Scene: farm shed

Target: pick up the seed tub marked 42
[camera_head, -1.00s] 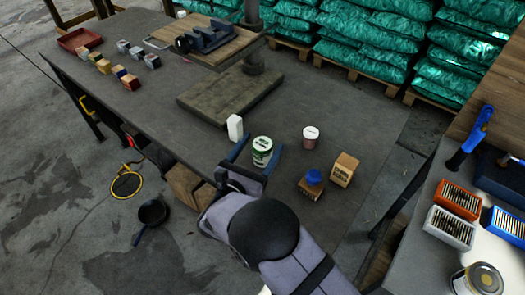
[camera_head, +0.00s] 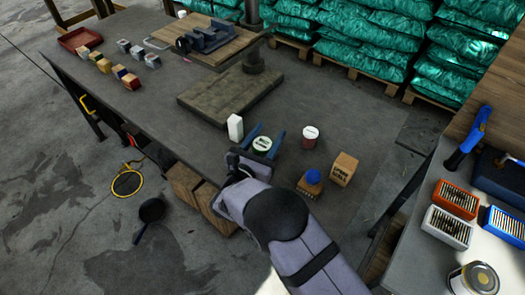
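A small tub with a white lid and green label (camera_head: 262,144) stands on the dark workbench. Its lower part is hidden by my gripper, and its marking is too small to read. My gripper (camera_head: 267,132) is open, with its blue fingers on either side of this tub. I cannot tell if they touch it. A second tub, with a white lid and reddish-brown body (camera_head: 310,137), stands upright just right of the fingers. I cannot read a 42 on either tub.
A white block (camera_head: 235,127) stands close left of my gripper. A blue-topped box (camera_head: 311,181) and a wooden block (camera_head: 343,168) stand to the right. A dark slab (camera_head: 230,95) lies behind.

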